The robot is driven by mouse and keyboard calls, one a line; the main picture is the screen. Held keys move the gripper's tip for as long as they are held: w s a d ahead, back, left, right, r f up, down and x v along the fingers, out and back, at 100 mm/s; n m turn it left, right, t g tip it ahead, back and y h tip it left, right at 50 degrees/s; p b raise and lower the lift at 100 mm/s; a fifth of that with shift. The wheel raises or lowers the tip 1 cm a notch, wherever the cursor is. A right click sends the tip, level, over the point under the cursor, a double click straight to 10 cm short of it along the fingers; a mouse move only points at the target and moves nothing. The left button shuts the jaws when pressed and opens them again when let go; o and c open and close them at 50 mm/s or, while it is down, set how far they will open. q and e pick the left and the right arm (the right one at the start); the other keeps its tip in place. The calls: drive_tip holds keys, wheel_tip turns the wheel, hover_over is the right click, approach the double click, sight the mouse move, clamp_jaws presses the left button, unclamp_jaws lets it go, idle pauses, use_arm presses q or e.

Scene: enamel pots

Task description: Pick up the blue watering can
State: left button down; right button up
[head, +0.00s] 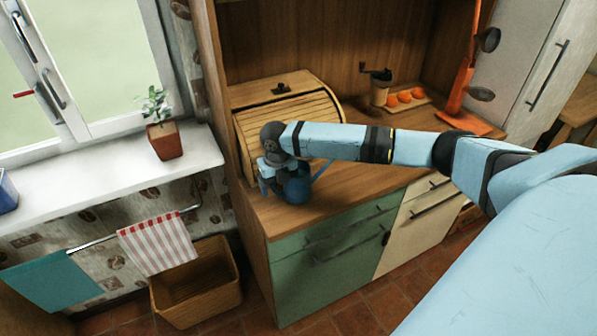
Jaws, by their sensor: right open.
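The blue watering can (298,191) stands on the wooden counter (345,195), near its left front corner and in front of the roll-top bread box. Its round body shows low down, and a thin blue spout points up to the right. My right arm reaches in from the right across the counter. My right gripper (287,178) points down at the can, open, and covers much of its upper part. I cannot tell whether the fingers are around the can or only above it, or whether they touch it. My left gripper is not in view.
The bread box (292,112) stands close behind the gripper. A coffee grinder (379,90), a board with orange fruits (404,97) and a red-orange stand (462,85) are further right. A potted plant (164,140) is on the windowsill. A basket (197,288) stands on the floor.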

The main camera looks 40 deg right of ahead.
drive_tip(key=c, duration=1.3)
drive_tip(key=shift+r, duration=0.1)
drive_tip(key=shift+c, duration=0.3)
drive_tip(key=shift+r, duration=0.2)
